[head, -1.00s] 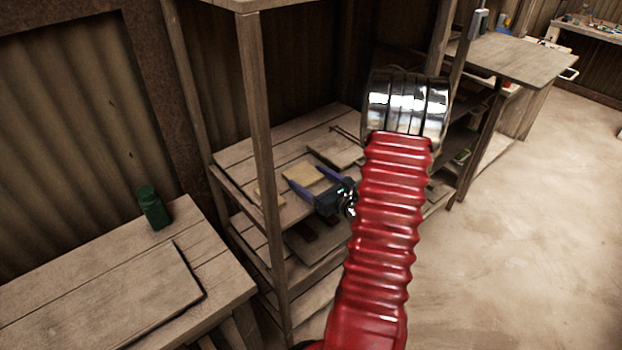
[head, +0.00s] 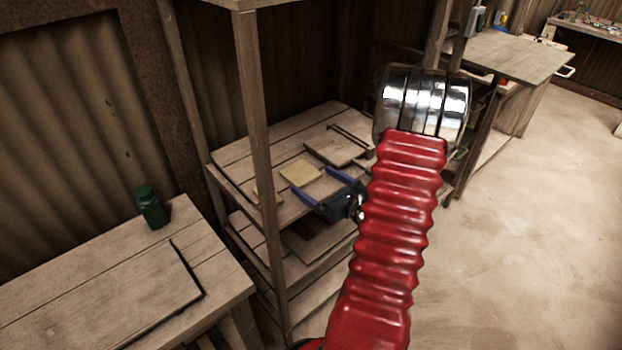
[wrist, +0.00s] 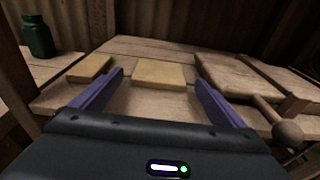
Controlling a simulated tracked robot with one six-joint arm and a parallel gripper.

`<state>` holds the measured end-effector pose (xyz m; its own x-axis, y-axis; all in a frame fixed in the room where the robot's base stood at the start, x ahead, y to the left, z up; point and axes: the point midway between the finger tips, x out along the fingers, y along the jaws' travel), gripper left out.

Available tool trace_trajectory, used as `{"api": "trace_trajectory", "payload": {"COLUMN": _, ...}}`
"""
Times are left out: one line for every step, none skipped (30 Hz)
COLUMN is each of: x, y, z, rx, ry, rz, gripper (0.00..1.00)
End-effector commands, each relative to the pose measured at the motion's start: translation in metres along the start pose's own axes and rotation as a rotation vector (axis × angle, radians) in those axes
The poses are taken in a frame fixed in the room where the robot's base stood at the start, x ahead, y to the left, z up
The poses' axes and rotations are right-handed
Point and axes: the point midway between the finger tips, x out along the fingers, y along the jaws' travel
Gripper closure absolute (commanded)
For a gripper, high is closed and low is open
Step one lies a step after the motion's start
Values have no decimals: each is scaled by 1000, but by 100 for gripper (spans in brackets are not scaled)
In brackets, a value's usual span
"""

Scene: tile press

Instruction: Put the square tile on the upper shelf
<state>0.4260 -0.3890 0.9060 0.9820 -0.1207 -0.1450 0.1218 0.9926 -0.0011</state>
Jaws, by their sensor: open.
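A yellowish square tile (head: 300,172) lies flat on the upper shelf (head: 240,150) of the wooden rack. It also shows in the wrist view (wrist: 160,73), centred ahead and beyond the fingertips. My gripper (head: 322,182) is open, with its two blue fingers apart and nothing between them. It is at the front of the shelf, apart from the tile. A second yellowish tile (wrist: 89,68) lies to the left in the wrist view; in the head view it is partly hidden by the rack post.
A wooden board press (wrist: 230,75) with a round-knobbed handle (wrist: 287,133) lies right of the tile. A rack post (head: 262,150) stands left of my gripper. A green bottle (head: 150,207) stands on the left bench (head: 225,285). Lower shelves are below.

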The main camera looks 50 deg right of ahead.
Motion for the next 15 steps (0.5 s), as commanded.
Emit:
{"api": "trace_trajectory", "payload": {"x": -9, "y": -1, "z": 0, "rx": 2, "ry": 0, "rz": -4, "gripper": 6}}
{"api": "trace_trajectory", "payload": {"x": -14, "y": -1, "z": 0, "rx": 2, "ry": 1, "rz": -4, "gripper": 6}}
{"api": "trace_trajectory", "payload": {"x": -19, "y": -1, "z": 0, "rx": 1, "ry": 1, "rz": -3, "gripper": 6}}
{"api": "trace_trajectory", "payload": {"x": -24, "y": -1, "z": 0, "rx": 1, "ry": 0, "rz": -5, "gripper": 6}}
{"api": "trace_trajectory", "payload": {"x": -28, "y": -1, "z": 0, "rx": 1, "ry": 0, "rz": -4, "gripper": 6}}
{"api": "trace_trajectory", "payload": {"x": -34, "y": -1, "z": 0, "rx": 2, "ry": 0, "rz": -3, "gripper": 6}}
{"api": "trace_trajectory", "payload": {"x": -38, "y": -1, "z": 0, "rx": 2, "ry": 0, "rz": -4, "gripper": 6}}
{"api": "trace_trajectory", "payload": {"x": -42, "y": -1, "z": 0, "rx": 2, "ry": 0, "rz": -4, "gripper": 6}}
{"api": "trace_trajectory", "payload": {"x": -48, "y": -1, "z": 0, "rx": 2, "ry": 0, "rz": -3, "gripper": 6}}
{"api": "trace_trajectory", "payload": {"x": -52, "y": -1, "z": 0, "rx": 2, "ry": 0, "rz": -4, "gripper": 6}}
{"api": "trace_trajectory", "payload": {"x": -56, "y": -1, "z": 0, "rx": 2, "ry": 0, "rz": -3, "gripper": 6}}
{"api": "trace_trajectory", "payload": {"x": -60, "y": -1, "z": 0, "rx": 2, "ry": 1, "rz": -3, "gripper": 6}}
{"api": "trace_trajectory", "payload": {"x": -64, "y": -1, "z": 0, "rx": 2, "ry": 0, "rz": -4, "gripper": 6}}
{"api": "trace_trajectory", "payload": {"x": -66, "y": -1, "z": 0, "rx": 1, "ry": 0, "rz": -3, "gripper": 6}}
{"api": "trace_trajectory", "payload": {"x": -70, "y": 0, "z": 0, "rx": 1, "ry": 0, "rz": -2, "gripper": 6}}
